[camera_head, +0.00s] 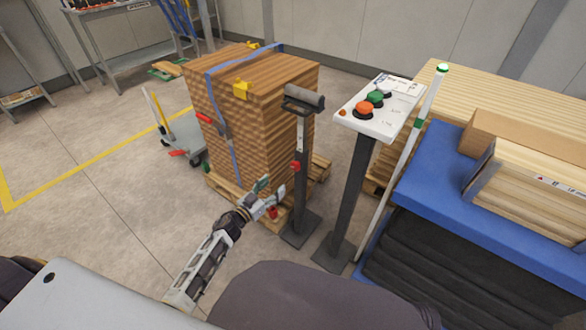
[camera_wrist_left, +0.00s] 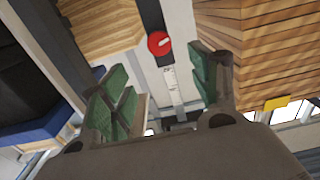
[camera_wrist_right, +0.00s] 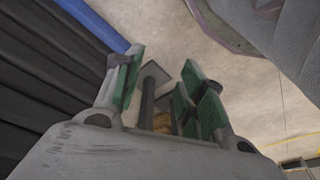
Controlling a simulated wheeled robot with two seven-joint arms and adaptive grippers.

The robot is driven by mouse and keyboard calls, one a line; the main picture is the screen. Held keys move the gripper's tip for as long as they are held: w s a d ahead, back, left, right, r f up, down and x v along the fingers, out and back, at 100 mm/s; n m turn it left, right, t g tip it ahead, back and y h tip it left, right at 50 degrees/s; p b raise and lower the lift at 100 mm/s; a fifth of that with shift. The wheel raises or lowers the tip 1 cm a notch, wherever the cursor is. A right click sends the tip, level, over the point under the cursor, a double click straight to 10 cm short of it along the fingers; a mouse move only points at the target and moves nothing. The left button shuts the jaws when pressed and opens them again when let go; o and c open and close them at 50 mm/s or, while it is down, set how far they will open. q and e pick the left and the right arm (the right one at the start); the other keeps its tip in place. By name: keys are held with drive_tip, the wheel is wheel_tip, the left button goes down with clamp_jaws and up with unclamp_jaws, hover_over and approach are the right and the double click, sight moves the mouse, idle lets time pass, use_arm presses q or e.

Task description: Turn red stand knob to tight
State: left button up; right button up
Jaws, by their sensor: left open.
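The red stand knob (camera_head: 294,166) sits on the side of a dark upright stand post (camera_head: 301,195) with a grey roller on top. In the left wrist view the round red knob (camera_wrist_left: 159,43) shows a white line and lies ahead between the fingertips, apart from them. My left gripper (camera_head: 270,195) is open and empty, to the lower left of the knob in the head view. My right gripper (camera_wrist_right: 164,66) is outside the head view. In the right wrist view it is open, with a dark post and base plate in the background between its green fingers.
A control panel (camera_head: 379,107) with orange and green buttons stands right of the stand. A strapped wood stack (camera_head: 258,120) on a pallet stands behind. A blue-topped machine (camera_head: 430,185) bearing boards is at the right. Floor at the left (camera_head: 90,210) is clear.

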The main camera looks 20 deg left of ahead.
sight(294, 166)
use_arm(q)
drive_tip(key=b+x, duration=0.2)
drive_tip(key=x, duration=0.7)
drive_tip(key=shift+w+d+f, duration=0.1)
drive_tip(key=shift+w, duration=0.05)
drive_tip(key=shift+b+x, duration=0.55)
drive_tip(key=shift+x, duration=1.35)
use_arm(e)
drive_tip(key=shift+t, duration=0.5)
drive_tip(key=shift+w+a+r, duration=0.1)
drive_tip(key=shift+a+r, duration=0.15)
drive_tip(key=shift+r, duration=1.05)
drive_tip(key=shift+w+a+r, duration=0.1)
drive_tip(key=shift+a+r, duration=0.1)
drive_tip(key=shift+r, duration=1.05)
use_arm(q)
drive_tip(key=c, duration=1)
